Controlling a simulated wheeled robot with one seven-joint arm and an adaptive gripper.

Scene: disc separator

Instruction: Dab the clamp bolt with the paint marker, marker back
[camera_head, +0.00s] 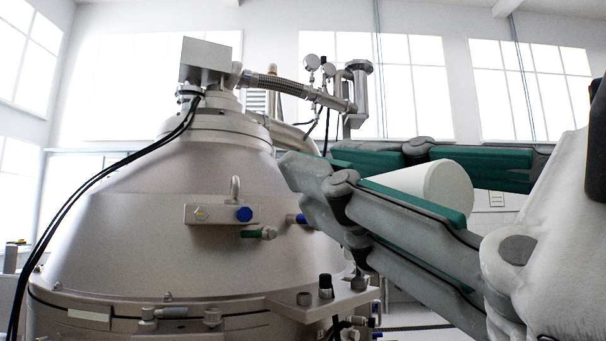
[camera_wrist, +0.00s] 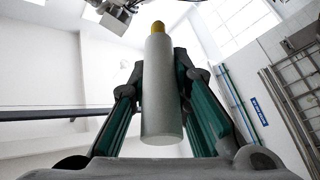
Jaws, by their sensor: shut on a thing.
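My gripper (camera_head: 322,165) reaches in from the right in the head view, its green-padded fingers shut on the paint marker (camera_head: 446,188), a thick white cylinder. In the wrist view the marker (camera_wrist: 161,95) stands between the fingers (camera_wrist: 160,72), with its yellow-orange end (camera_wrist: 158,27) pointing away from the camera. In the head view the fingers hide that end. The fingertips appear in front of the separator's upper right side. A clamp fitting (camera_head: 212,317) with a bolt-like end sits on the separator's lower rim; I cannot tell whether it is the clamp bolt.
The large metal separator (camera_head: 120,225) fills the left. Its front block (camera_head: 195,214) carries a blue hex head (camera_head: 244,214) and a hook. A shelf-like bracket (camera_head: 300,298) with black-topped posts (camera_head: 326,286) juts out below my gripper. Black cables hang at the left; gauges and pipes stand behind.

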